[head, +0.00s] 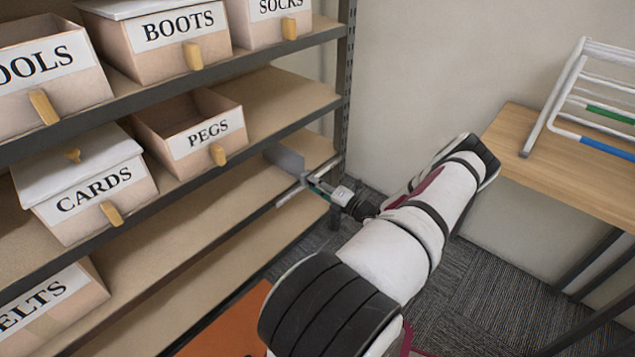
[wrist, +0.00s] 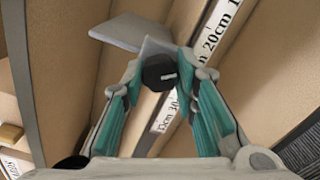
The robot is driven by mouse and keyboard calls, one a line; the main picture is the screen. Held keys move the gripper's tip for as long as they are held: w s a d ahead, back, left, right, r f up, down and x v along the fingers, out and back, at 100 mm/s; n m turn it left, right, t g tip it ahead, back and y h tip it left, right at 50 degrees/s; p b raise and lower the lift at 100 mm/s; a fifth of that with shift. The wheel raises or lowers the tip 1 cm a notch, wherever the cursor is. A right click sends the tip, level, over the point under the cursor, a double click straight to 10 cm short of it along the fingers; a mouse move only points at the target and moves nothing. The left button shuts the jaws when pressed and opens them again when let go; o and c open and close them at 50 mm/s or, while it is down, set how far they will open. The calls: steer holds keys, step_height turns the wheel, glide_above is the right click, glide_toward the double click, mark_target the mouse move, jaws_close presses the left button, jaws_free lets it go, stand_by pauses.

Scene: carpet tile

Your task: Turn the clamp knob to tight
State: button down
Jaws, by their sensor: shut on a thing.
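The black round clamp knob (wrist: 156,74) sits between my fingertips in the wrist view, with a short white mark on its face. It is on a grey clamp with a flat plate (wrist: 119,32) that stands at the shelf's front edge. In the head view, the grey plate (head: 286,160) stands on the shelf below the PEGS box. My gripper (head: 313,184) reaches it from the right. In the wrist view, the teal-padded fingers of my gripper (wrist: 159,73) are closed on the knob from both sides. The knob is hidden in the head view.
A ruler strip (wrist: 208,42) with cm marks runs along the shelf edge. Shelves hold labelled boxes, including an open PEGS box (head: 193,127) and a lidded CARDS box (head: 88,188). A wooden table (head: 560,160) with a white rack (head: 590,95) stands at the right.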

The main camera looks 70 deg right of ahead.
steer(key=m, duration=0.5)
steer(key=shift+m+p, duration=0.3)
steer(key=shift+m, duration=0.1)
stand_by(0.4)
steer(key=c, duration=1.3)
jaws_free()
steer(key=v, duration=1.2)
steer(key=shift+r, duration=0.1)
